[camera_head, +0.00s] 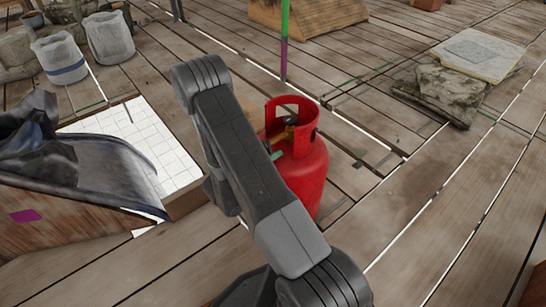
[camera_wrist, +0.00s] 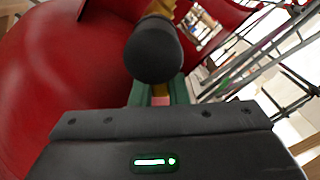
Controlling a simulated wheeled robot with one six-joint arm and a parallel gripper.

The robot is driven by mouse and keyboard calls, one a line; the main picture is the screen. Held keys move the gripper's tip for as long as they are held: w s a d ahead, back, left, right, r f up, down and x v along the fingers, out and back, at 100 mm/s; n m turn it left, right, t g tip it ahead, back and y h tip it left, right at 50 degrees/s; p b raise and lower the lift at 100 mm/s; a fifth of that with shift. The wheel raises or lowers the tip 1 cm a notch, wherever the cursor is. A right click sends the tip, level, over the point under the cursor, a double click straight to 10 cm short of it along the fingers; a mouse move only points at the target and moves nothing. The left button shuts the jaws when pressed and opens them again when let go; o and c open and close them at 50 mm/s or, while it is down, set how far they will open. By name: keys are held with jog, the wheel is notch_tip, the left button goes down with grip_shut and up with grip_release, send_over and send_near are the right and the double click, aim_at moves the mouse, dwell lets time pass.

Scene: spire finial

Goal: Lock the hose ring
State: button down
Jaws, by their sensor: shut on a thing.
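The red gas cylinder (camera_head: 304,172) stands upright on the planks, with a brass valve (camera_head: 291,132) inside its collar. The cylinder also fills the left of the wrist view (camera_wrist: 60,85). My gripper (camera_wrist: 158,95) is at the valve, its green fingers shut on a small tan and pink part, which I take to be the hose ring (camera_wrist: 160,92). A dark round knob (camera_wrist: 152,50) stands just beyond the fingers and hides much of the valve. In the head view, my arm hides most of the gripper; a green finger (camera_head: 277,155) shows beside the valve.
A white tiled panel (camera_head: 150,140) and a dark draped cloth (camera_head: 90,165) lie to the left. Buckets (camera_head: 62,58) stand at the back left. A green and purple pole (camera_head: 284,40) rises behind the cylinder. Stone slabs (camera_head: 440,92) lie at the right.

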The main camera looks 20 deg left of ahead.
dwell(0.3)
jog(key=c, duration=1.4)
grip_release()
